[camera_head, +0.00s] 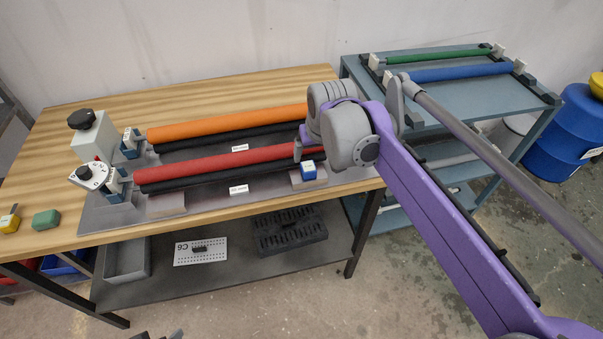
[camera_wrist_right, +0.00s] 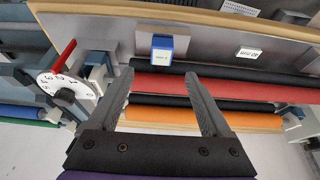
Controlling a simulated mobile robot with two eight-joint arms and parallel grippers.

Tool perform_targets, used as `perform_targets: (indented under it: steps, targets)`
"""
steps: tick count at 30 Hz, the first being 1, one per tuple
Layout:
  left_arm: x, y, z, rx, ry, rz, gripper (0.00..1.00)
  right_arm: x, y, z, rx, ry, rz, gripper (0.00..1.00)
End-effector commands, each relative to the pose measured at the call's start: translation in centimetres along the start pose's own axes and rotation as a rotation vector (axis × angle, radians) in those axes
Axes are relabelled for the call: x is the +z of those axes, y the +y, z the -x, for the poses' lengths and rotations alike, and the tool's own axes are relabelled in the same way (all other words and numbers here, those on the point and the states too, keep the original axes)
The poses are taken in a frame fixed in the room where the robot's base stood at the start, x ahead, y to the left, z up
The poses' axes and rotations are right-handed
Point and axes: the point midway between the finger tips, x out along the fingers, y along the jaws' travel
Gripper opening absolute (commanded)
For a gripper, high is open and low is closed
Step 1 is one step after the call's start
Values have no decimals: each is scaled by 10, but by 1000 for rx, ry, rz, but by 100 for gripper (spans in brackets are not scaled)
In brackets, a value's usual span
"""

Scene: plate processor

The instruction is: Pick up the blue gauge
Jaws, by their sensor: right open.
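The blue gauge (camera_head: 308,170) is a small blue block with a pale label. It sits on a metal block near the front right of the plate processor, in front of the red roller (camera_head: 225,163). In the right wrist view the blue gauge (camera_wrist_right: 162,48) lies ahead of the open fingers. My right gripper (camera_head: 300,150) is above the right end of the rollers, close to the gauge and apart from it. Its fingers (camera_wrist_right: 160,80) are spread and empty in the wrist view. Dark tips at the bottom edge of the head view may be my left gripper (camera_head: 158,335).
Green (camera_head: 46,219) and yellow (camera_head: 9,222) blocks lie at the table's left. An orange roller (camera_head: 225,122) lies behind the red one. A blue-grey shelf cart (camera_head: 440,97) with green and blue rollers stands right.

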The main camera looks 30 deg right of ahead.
Motion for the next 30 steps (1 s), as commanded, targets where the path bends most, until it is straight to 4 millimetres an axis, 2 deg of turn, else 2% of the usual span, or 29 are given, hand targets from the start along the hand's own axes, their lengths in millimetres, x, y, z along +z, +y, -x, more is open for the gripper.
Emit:
perform_targets:
  steps: [3,11,18,22,29,30]
  targets:
    - [2,0,-3,0,-1,0,77,0,0,-21,0,0,1,82]
    - [3,0,-5,0,-2,0,77,1,-1,-43,-1,0,1,82]
    - [6,0,-9,0,-3,0,77,2,-4,-79,0,0,0,82]
    - [6,0,-10,0,-4,0,77,3,-4,-88,0,0,0,82]
    - [6,0,-10,0,-4,0,77,3,-4,-88,0,0,1,82]
    - [6,0,-10,0,-4,0,77,3,-4,-88,0,0,1,75]
